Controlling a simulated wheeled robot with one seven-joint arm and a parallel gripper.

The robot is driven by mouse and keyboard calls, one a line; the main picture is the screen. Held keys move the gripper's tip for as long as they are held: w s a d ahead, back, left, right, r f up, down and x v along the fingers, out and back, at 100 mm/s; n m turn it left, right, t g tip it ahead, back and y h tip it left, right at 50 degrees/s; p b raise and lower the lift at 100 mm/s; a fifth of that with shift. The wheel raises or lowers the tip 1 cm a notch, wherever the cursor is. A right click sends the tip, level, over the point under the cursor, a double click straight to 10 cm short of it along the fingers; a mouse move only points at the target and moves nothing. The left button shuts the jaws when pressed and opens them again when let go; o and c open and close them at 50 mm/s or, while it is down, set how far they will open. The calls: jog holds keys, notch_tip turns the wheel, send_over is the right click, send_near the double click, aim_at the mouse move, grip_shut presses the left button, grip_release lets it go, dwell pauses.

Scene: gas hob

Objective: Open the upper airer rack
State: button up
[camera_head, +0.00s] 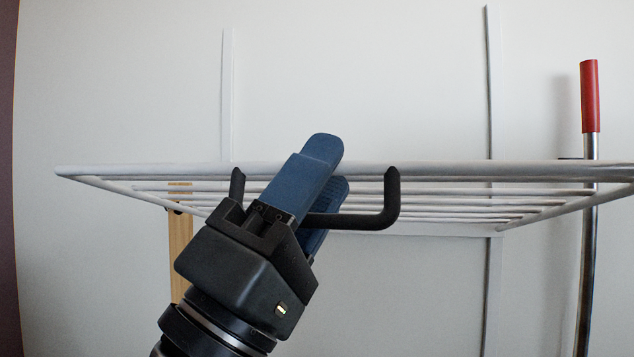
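The upper airer rack (130,170) is a white frame with several thin parallel bars, seen nearly edge-on and lying about level across the view. A black U-shaped handle (372,221) hangs at its front edge, with its two ends turned up. My gripper (325,165) has blue fingers and comes up from below at a slant, in front of the rack. The handle's crossbar runs behind the nearer finger and in front of the farther one, so it lies between them. The near finger hides part of the handle. Whether the fingers press on the bar is not clear.
A metal pole with a red grip (590,97) stands at the right, close to the rack. A wooden strip (180,240) stands behind the rack at left. A pale wall (360,80) with vertical strips is behind. Space above the rack looks clear.

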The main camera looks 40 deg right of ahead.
jog(key=shift+a, duration=0.1)
jog(key=v, duration=0.8)
dwell(0.3)
jog(key=d+f+b+v, duration=0.1)
jog(key=b+v, duration=0.4)
jog(key=v, duration=0.3)
jog(key=shift+w+f, duration=0.35)
jog(key=shift+w, duration=0.1)
dwell(0.4)
jog(key=shift+a, duration=0.1)
